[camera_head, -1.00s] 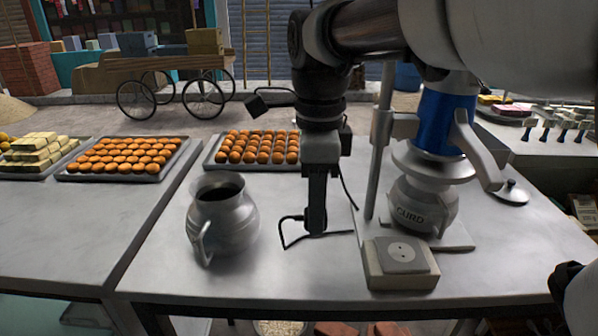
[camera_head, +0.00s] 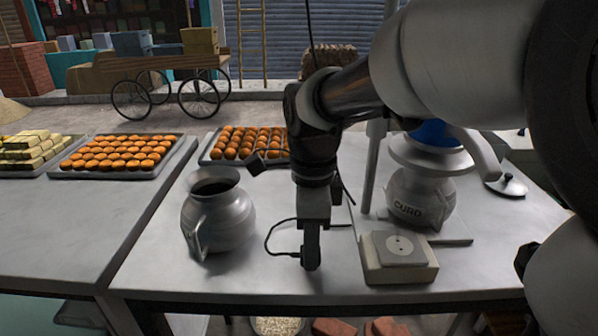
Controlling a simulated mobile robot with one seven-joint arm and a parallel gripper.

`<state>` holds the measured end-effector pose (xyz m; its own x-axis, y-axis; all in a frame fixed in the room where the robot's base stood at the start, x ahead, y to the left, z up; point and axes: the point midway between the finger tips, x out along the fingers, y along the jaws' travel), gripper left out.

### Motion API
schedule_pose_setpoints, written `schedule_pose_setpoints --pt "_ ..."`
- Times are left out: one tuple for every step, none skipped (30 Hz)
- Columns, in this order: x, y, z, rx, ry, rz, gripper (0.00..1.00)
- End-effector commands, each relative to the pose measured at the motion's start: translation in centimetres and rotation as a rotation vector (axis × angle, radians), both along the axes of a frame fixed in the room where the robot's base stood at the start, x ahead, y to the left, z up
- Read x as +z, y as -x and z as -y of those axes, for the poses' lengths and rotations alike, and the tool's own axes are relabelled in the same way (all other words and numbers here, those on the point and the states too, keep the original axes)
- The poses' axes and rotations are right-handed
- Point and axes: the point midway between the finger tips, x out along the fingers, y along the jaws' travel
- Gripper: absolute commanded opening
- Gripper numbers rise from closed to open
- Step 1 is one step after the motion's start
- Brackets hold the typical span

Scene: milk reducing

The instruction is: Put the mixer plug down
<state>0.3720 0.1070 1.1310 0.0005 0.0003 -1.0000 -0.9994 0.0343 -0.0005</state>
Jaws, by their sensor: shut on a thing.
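My gripper (camera_head: 311,262) points down at the steel table (camera_head: 220,278), left of the socket box. It is shut on the mixer plug, which is small, dark and mostly hidden by the fingers. The plug's black cord (camera_head: 268,240) loops out to the left of the fingertips. The fingertips are at or just above the table top; I cannot tell if the plug touches it. The mixer (camera_head: 432,165), with a blue motor body over a curd pot (camera_head: 421,198), stands to the right, partly hidden by my arm.
A socket box (camera_head: 398,257) sits close to the right of my gripper, near the front edge. A metal jug (camera_head: 218,214) stands to the left. Trays of orange sweets (camera_head: 245,146) lie behind. A lid (camera_head: 507,186) lies at the right.

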Motion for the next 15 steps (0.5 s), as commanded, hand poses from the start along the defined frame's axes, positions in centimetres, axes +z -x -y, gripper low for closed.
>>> schedule_pose_setpoints --pt "-0.1 0.0 0.0 0.000 0.000 0.000 0.00" --pt "-0.2 0.0 0.0 0.000 0.000 0.000 0.00" --pt "-0.3 0.0 0.0 0.000 0.000 0.000 0.00" --pt "-0.4 0.0 0.0 0.000 0.000 0.000 0.00" --pt "-0.5 0.0 0.0 0.000 0.000 0.000 0.00" --pt "-0.6 0.0 0.0 0.000 0.000 -0.001 0.00" --pt "-0.7 0.0 0.0 0.000 0.000 -0.001 0.00" --pt "-0.8 0.0 0.0 0.000 0.000 -0.001 0.00" --pt "-0.9 0.0 0.0 0.000 0.000 -0.001 0.00" --pt "-1.0 0.0 0.0 0.000 0.000 -0.001 0.00" --pt "-1.1 0.0 0.0 0.000 0.000 -0.001 0.00" --pt "-1.2 0.0 0.0 0.000 0.000 -0.001 0.00" --pt "-1.3 0.0 0.0 0.000 0.000 0.000 0.00" --pt "-1.2 0.0 0.0 0.001 0.000 0.000 0.00" --pt "-1.2 0.0 0.0 0.001 0.000 0.000 0.00"
